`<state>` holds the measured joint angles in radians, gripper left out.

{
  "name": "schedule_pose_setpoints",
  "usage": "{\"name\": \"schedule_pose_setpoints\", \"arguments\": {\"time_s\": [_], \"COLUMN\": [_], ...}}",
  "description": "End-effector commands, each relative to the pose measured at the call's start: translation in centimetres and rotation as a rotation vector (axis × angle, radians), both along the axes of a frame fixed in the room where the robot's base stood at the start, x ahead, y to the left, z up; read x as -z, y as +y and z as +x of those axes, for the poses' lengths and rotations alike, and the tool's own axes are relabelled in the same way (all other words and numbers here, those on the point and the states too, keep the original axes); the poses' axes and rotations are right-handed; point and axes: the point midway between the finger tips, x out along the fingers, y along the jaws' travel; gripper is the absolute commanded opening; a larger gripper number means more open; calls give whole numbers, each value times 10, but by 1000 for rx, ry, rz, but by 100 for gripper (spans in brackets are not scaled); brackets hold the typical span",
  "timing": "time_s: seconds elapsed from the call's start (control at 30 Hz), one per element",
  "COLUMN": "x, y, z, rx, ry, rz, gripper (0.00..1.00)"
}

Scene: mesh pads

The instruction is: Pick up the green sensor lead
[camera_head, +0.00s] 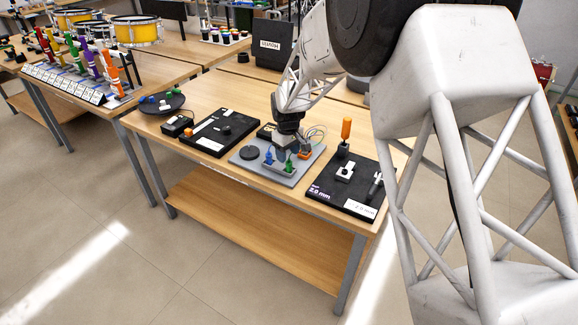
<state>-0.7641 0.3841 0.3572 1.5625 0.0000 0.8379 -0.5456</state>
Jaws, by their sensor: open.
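A small green piece, which looks like the green sensor lead (289,165), stands near the front of a grey board (303,173) on the wooden table. A blue piece (268,157) stands just left of it in the same low grey holder. My gripper (284,149) points down over the board, just behind and above the green and blue pieces. It is open. The fingertips are dark and small here, so I cannot tell whether they touch the green piece.
A black disc (249,153) and an orange block (305,154) with thin wires flank my gripper. A black board (325,190) with an upright orange-handled tool (346,130) stands right. Another black board (214,122) and a dark round dish (174,106) lie left.

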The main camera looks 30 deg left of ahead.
Motion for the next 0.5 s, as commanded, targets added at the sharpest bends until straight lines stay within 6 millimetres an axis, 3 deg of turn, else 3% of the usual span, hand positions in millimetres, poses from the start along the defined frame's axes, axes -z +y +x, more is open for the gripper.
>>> {"name": "schedule_pose_setpoints", "arguments": {"time_s": [0.5], "x": [9], "y": [-1], "z": [1], "rx": [0], "ry": [1], "rz": [-1], "gripper": [56]}}
